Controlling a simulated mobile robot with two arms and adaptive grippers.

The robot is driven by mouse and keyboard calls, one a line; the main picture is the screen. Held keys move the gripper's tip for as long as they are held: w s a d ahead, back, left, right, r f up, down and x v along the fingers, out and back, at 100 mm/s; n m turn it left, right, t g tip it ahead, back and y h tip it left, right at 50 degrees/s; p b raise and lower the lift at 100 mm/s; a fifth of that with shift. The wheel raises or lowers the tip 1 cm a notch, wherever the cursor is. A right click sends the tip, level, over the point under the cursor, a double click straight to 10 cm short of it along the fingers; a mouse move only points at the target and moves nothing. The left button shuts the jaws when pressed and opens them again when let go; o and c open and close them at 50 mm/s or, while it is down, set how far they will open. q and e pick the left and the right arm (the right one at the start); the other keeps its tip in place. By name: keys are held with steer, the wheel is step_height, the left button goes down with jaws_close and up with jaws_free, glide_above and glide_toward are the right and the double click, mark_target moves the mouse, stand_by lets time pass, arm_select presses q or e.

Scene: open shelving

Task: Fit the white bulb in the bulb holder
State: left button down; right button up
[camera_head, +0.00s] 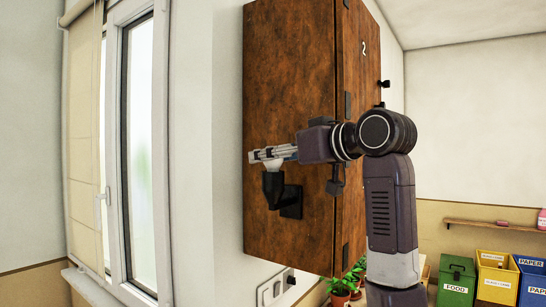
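A black bulb holder (290,203) is fixed to the side of a brown wooden cabinet, with a cup that flares upward. The white bulb (272,166) shows only as a small pale patch just above the cup. The rest of it is hidden by my gripper fingers or the cup, and I cannot tell whether it is seated. My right gripper (264,154) comes in from the right and lies level, its fingers pointing left, directly over the holder at the bulb. From this side I cannot tell whether the fingers are closed on the bulb. My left gripper is not in view.
The wooden cabinet (288,75) hangs on the white wall, close beside my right arm. A wall socket panel (272,290) and potted plants (345,285) are below. A window (138,150) is at left. Coloured bins (457,283) stand at right.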

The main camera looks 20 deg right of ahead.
steer(key=v, duration=1.2)
